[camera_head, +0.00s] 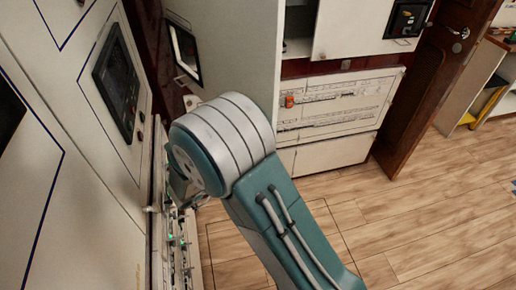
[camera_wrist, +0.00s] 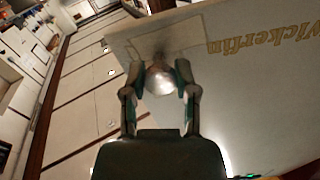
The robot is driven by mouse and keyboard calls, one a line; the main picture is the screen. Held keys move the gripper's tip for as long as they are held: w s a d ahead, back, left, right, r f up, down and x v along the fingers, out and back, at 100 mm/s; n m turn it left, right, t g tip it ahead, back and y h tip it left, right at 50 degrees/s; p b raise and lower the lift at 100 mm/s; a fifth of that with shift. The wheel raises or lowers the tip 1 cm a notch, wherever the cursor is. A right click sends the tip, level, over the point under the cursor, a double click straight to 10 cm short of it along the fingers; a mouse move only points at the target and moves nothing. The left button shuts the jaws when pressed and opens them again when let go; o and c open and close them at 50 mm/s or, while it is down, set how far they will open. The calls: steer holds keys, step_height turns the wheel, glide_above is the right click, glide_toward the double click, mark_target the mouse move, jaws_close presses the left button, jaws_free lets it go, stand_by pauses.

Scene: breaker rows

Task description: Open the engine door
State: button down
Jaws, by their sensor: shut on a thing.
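In the wrist view my gripper (camera_wrist: 160,75) has its two fingers closed on a round, shiny metal knob (camera_wrist: 161,82). The knob sits on a pale panel lettered "Wickerfin" (camera_wrist: 245,80), which appears to be the engine door. In the head view my teal and grey arm hides most of the gripper and the knob. The gripper end is beside the cabinet front at left, near a strip of switches (camera_head: 178,250).
A pale cabinet wall (camera_head: 85,130) with a dark screen (camera_head: 117,82) stands close at left. A tall pale cabinet (camera_head: 235,50) is behind the arm. A dark wooden door (camera_head: 425,80) stands at back right. Wooden floor (camera_head: 430,215) is clear at lower right.

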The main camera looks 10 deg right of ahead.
steer(key=shift+a, duration=0.25)
steer(key=shift+c, duration=1.9)
jaws_free()
step_height(320, 180, up, 10)
